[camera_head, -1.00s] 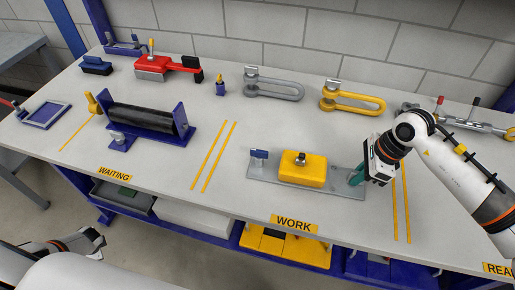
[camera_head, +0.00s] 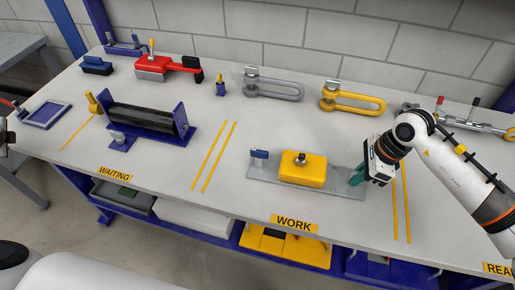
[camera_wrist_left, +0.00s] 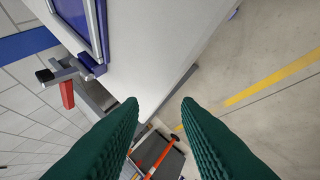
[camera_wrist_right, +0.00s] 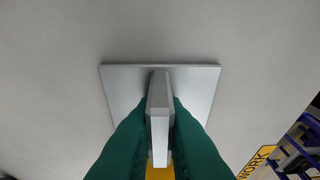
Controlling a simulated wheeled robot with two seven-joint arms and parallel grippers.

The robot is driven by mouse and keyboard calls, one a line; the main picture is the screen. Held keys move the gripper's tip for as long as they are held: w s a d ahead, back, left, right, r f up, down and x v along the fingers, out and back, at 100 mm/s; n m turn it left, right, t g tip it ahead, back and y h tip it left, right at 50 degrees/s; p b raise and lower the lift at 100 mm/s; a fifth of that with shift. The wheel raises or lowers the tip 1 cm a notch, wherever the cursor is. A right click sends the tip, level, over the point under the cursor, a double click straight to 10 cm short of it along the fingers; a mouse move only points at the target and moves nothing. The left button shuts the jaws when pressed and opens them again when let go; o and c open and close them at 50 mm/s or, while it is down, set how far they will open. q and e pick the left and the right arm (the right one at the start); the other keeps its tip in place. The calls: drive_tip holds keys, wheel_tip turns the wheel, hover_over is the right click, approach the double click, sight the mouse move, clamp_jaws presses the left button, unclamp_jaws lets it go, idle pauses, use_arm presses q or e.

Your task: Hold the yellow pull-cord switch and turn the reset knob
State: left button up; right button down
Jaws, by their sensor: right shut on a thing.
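The yellow pull-cord switch (camera_head: 303,170) sits on a grey base plate (camera_head: 340,189) in the work area. A grey and black knob (camera_head: 301,159) is on top of its yellow body. A blue piece (camera_head: 259,154) stands at the plate's left end. My right gripper (camera_head: 357,176) is shut on an upright grey tab at the plate's right end. In the right wrist view the tab (camera_wrist_right: 160,115) is between the green fingers, with a bit of yellow (camera_wrist_right: 159,173) behind it. My left gripper (camera_wrist_left: 160,105) is open and empty, off the table's left end.
A black roller in a blue frame (camera_head: 145,120) stands in the waiting area. Grey (camera_head: 273,88) and yellow (camera_head: 352,99) shackles, a red clamp-like tool (camera_head: 165,66) and a blue tray (camera_head: 46,115) lie around. The table between roller and switch is clear.

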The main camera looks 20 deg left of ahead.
use_arm(q)
drive_tip(key=w+d+r+m+t+h, duration=0.2)
drive_tip(key=w+d+r+t+h, duration=0.1)
drive_tip(key=w+d+r, duration=0.75)
drive_tip(key=w+d+r+m+t+h, duration=0.2)
drive_tip(key=w+d+r+t+h, duration=0.15)
drive_tip(key=w+d+r, duration=0.7)
drive_tip(key=w+d+f+m+g+h, duration=0.1)
drive_tip(key=d+f, duration=0.2)
drive_tip(key=d, duration=0.5)
drive_tip(key=w+d+f+g+h, duration=0.1)
drive_tip(key=d+f+h, duration=0.15)
drive_tip(key=d, duration=0.55)
drive_tip(key=m+g+h, duration=0.1)
drive_tip(key=g+h, duration=0.2)
drive_tip(key=g, duration=0.5)
hover_over(258, 150)
drive_tip(key=a, duration=0.2)
wheel_tip(258, 150, down, 7)
drive_tip(key=shift+x, duration=4.1)
drive_tip(key=shift+a, duration=0.2)
